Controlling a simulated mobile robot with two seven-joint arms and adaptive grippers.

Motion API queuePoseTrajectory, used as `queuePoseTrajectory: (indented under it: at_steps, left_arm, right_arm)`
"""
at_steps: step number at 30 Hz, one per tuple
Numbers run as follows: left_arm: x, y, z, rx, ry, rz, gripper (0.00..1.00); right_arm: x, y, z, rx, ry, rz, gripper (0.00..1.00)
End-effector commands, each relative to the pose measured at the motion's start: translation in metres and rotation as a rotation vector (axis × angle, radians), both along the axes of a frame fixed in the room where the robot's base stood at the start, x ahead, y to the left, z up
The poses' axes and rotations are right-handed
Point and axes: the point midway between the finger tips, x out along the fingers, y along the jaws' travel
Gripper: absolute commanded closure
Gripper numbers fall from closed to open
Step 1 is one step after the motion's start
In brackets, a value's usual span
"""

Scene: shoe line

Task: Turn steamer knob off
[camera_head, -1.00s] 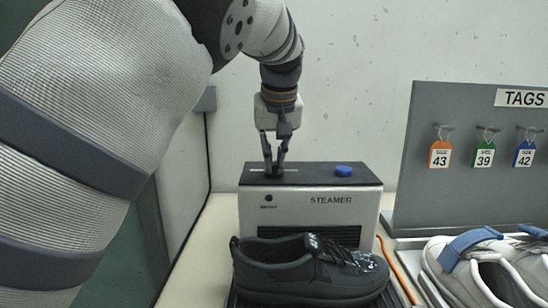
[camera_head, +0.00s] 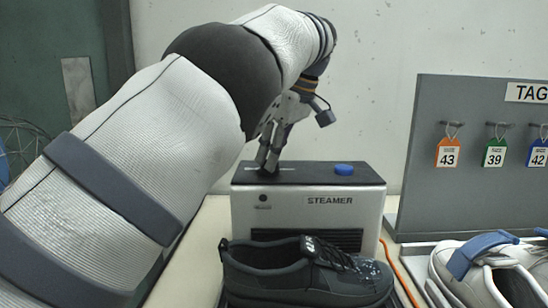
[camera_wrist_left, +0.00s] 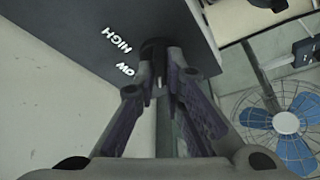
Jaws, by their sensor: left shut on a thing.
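The steamer (camera_head: 374,215) is a silver box with a dark top, standing behind a dark shoe. My left gripper (camera_head: 268,167) comes down at a slant onto the left part of its top. In the left wrist view its fingertips (camera_wrist_left: 160,68) are shut on a small dark knob (camera_wrist_left: 154,46), mostly hidden between them. White HIGH lettering and a partly covered LOW lettering show beside the knob on the steamer's dark top (camera_wrist_left: 70,25). The knob's pointer cannot be made out. A blue button (camera_head: 343,169) sits on the top to the right. My right gripper is not in view.
A dark shoe (camera_head: 300,272) stands in front of the steamer. A grey tag board (camera_head: 440,195) and a white-and-blue shoe (camera_head: 462,258) are at the right. An orange cable (camera_head: 398,268) runs between. A blue-bladed fan (camera_wrist_left: 286,122) shows in the left wrist view.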

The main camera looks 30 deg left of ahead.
Motion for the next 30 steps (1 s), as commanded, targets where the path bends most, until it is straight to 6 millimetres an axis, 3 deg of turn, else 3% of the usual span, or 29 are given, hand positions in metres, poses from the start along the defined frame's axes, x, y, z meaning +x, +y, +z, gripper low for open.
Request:
queuePoseTrajectory:
  at_steps: [23,24,26,30]
  left_arm:
    - [-0.0003,0.0009,-0.0032,-0.004,0.007,0.103,1.00]
    - [-0.0003,0.0008,-0.0032,-0.004,0.007,0.103,0.86]
    - [-0.0003,0.0008,-0.0032,-0.004,0.007,0.103,0.72]
    - [-0.0002,0.0006,-0.0028,-0.004,0.007,0.101,0.70]
  right_arm:
    - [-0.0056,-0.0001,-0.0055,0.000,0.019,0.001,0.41]
    - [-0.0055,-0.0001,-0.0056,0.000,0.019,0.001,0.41]
    - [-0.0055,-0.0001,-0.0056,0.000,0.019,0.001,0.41]
    - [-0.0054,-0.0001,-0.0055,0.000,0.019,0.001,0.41]
